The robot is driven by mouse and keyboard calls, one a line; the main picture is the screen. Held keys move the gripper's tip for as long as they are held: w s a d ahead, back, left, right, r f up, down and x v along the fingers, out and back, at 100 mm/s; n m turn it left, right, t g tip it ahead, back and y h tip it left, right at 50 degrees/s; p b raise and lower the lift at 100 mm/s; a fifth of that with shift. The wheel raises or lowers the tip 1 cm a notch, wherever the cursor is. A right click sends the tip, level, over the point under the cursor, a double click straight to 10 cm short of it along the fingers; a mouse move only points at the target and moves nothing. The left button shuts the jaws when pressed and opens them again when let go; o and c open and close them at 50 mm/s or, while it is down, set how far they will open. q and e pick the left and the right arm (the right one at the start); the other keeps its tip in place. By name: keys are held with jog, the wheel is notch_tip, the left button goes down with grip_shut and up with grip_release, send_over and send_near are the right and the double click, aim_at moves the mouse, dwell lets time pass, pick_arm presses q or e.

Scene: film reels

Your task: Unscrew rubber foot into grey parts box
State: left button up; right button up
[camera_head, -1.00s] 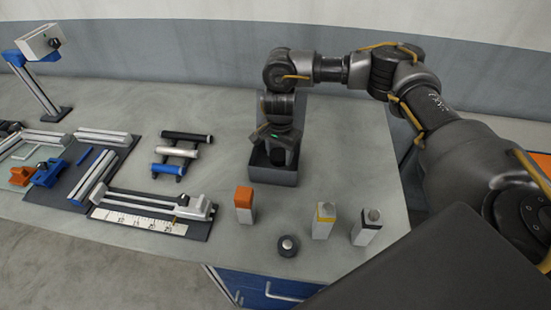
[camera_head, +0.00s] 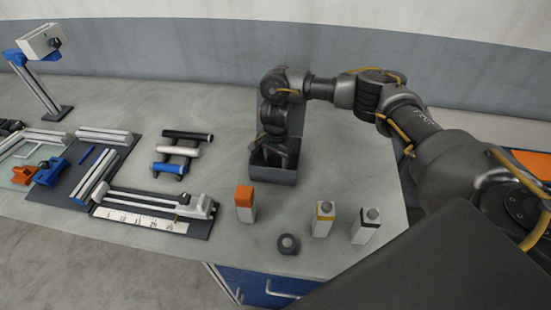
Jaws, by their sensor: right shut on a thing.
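The grey parts box (camera_head: 272,175) appears to be the dark grey open box near the back right of the table, with a tall panel standing behind it. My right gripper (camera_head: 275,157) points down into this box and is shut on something. The held thing is hidden by the gripper and the box's front wall, so I cannot make out the rubber foot there. A small round dark piece (camera_head: 288,244) with a paler middle lies near the table's front edge, apart from the gripper. I cannot tell what it is. My left gripper is not in view.
An orange-topped block (camera_head: 245,203), a yellow-banded block (camera_head: 323,219) and a dark-banded block (camera_head: 365,226) stand in front of the box. A rack of rods (camera_head: 177,152) and rail fixtures (camera_head: 150,205) lie to the left. The table right of the box is clear.

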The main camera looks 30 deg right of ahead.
aim_at(276, 160)
jog(key=shift+f, duration=0.2)
jog(key=o, duration=1.1)
jog(key=shift+r, duration=0.1)
jog(key=shift+r, duration=0.2)
notch_tip(276, 160, up, 12)
jog(key=shift+f+b, duration=0.1)
jog(key=shift+b, duration=0.5)
